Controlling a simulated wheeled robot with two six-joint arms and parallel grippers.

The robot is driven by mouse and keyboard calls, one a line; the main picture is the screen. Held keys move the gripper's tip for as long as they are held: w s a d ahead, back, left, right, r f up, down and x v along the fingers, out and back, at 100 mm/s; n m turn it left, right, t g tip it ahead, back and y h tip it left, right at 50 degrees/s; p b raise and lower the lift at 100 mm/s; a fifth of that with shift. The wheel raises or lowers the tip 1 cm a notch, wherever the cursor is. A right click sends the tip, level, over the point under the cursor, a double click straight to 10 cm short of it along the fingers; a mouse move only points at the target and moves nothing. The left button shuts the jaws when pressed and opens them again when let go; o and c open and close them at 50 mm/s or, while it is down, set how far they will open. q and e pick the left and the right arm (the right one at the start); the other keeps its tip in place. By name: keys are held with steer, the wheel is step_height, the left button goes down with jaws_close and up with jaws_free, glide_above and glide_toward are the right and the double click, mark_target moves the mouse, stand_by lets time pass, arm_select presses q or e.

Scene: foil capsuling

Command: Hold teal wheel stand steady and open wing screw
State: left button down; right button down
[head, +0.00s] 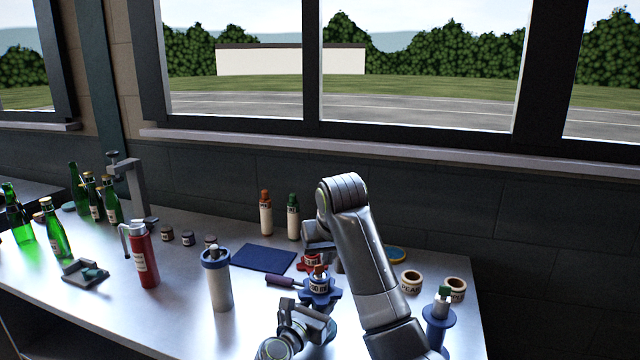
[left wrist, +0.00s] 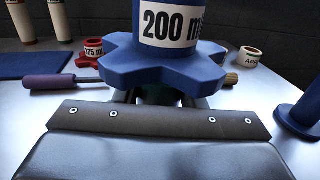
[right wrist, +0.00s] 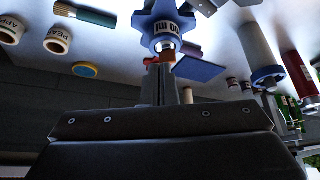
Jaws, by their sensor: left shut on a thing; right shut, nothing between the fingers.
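The blue star wheel (head: 319,291), labelled 200 ml, stands on the front part of the table. In the left wrist view it (left wrist: 168,62) is just beyond my left gripper (left wrist: 165,99). A dark teal stand (left wrist: 158,94) shows under it, between the left fingers, which are shut on it. A small brown-orange piece (head: 319,270), apparently the wing screw, tops the wheel's blue hub; it also shows in the right wrist view (right wrist: 168,57). My right gripper (right wrist: 165,76) is shut and empty, its tips close to that piece; I cannot tell whether they touch.
A red star wheel (head: 309,262) and a purple-handled tool (head: 281,281) lie close behind. A blue mat (head: 264,258) is behind left, a blue-topped white cylinder (head: 217,285) left. Label rolls (head: 412,281) and a blue-flanged stand (head: 438,318) are at right. Green bottles (head: 57,236) stand far left.

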mark_target(317, 275)
steer(key=shift+f, duration=1.6)
steer(key=shift+w+a, duration=0.35)
steer(key=shift+w, duration=0.15)
steer(key=shift+s+a, duration=0.1)
steer(key=shift+a, duration=0.45)
stand_by(0.5)
steer(key=shift+s, duration=0.1)
steer(key=shift+s, duration=0.15)
steer(key=shift+s+r, duration=0.15)
steer(key=shift+r, duration=2.85)
